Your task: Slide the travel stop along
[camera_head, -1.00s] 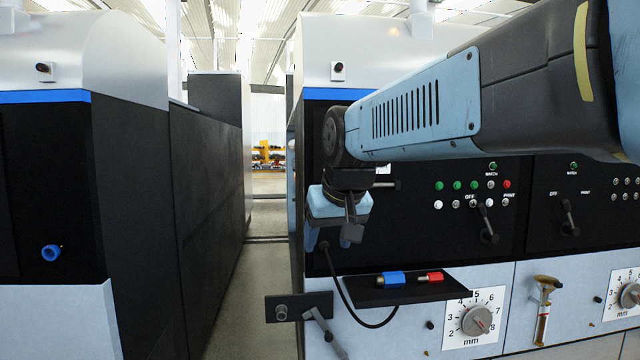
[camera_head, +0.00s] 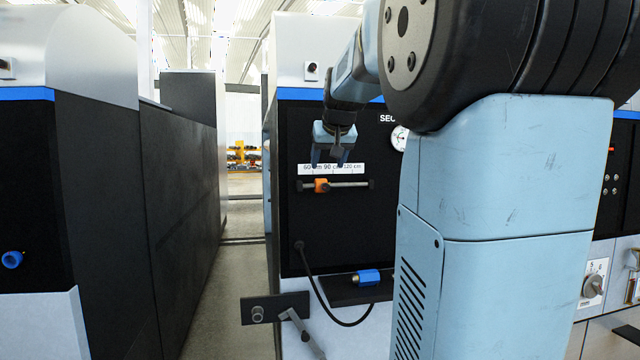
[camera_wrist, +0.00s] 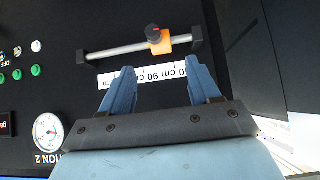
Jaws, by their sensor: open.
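The travel stop (camera_head: 321,186) is a small orange block with a dark knob, on a horizontal metal rod (camera_head: 350,184) on the black panel. It sits near the rod's left end, below the white cm scale (camera_head: 335,168), between the 60 and 90 marks. My gripper (camera_head: 328,163) is open and empty, in front of the scale and just above the rod in the head view. In the wrist view, the scale appears upside down between my two blue fingers (camera_wrist: 150,80), and the orange stop (camera_wrist: 160,42) lies beyond the fingertips, apart from them.
Dark end brackets (camera_wrist: 197,52) hold the rod. A round gauge (camera_wrist: 48,132) is beside it. Below, a black shelf (camera_head: 345,292) carries a blue part (camera_head: 366,277), and a cable (camera_head: 316,285) hangs from the panel. My arm hides much of the panel's right side. An aisle (camera_head: 235,290) lies left.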

